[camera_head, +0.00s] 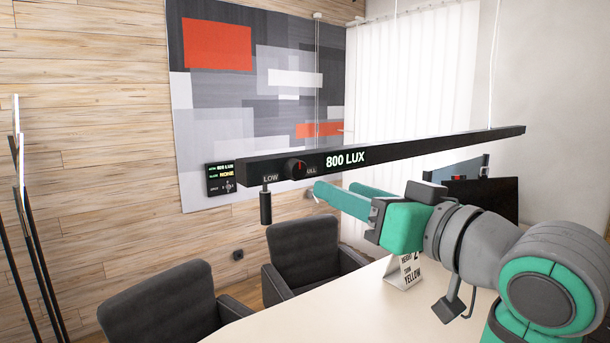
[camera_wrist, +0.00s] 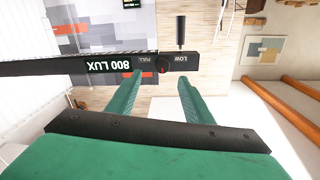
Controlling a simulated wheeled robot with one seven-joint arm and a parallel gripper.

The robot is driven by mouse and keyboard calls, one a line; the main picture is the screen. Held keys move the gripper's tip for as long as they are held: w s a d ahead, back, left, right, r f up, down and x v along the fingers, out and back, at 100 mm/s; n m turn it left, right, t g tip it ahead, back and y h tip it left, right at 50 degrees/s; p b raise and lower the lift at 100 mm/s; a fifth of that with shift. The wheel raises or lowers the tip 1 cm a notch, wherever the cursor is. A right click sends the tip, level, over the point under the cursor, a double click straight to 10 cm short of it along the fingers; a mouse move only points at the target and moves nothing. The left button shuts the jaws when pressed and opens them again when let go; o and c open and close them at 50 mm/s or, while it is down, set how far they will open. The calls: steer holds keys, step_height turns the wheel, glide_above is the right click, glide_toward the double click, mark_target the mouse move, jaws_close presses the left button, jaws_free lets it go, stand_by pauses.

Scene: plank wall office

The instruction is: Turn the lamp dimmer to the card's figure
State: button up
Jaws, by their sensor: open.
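The lamp is a long black bar (camera_head: 400,147) hung on thin wires. Near its left end is a small round dimmer knob (camera_head: 294,168) with a red mark, between the words LOW and FULL. White figures on the bar read 800 LUX. In the wrist view the knob (camera_wrist: 163,66) shows just beyond the gap between my fingertips. My gripper (camera_head: 331,190) is open and empty, right of and below the knob, apart from it. A white card (camera_head: 405,273) stands on the table; HEIGHT, a 2 and YELLOW can be read, its upper part is hidden by my arm.
A black handle (camera_head: 265,207) hangs under the bar's left end. A wall panel (camera_head: 220,179) reads 800 LUX and NONE. Two dark chairs (camera_head: 170,300) stand by the white table (camera_head: 310,318). Dark screens (camera_head: 485,195) stand behind my arm.

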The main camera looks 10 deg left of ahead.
mark_target(300, 172)
steer(key=x, duration=1)
steer(key=shift+a+r, duration=0.2)
steer(key=shift+a, duration=0.25)
steer(key=shift+d, duration=0.1)
steer(key=c, duration=1)
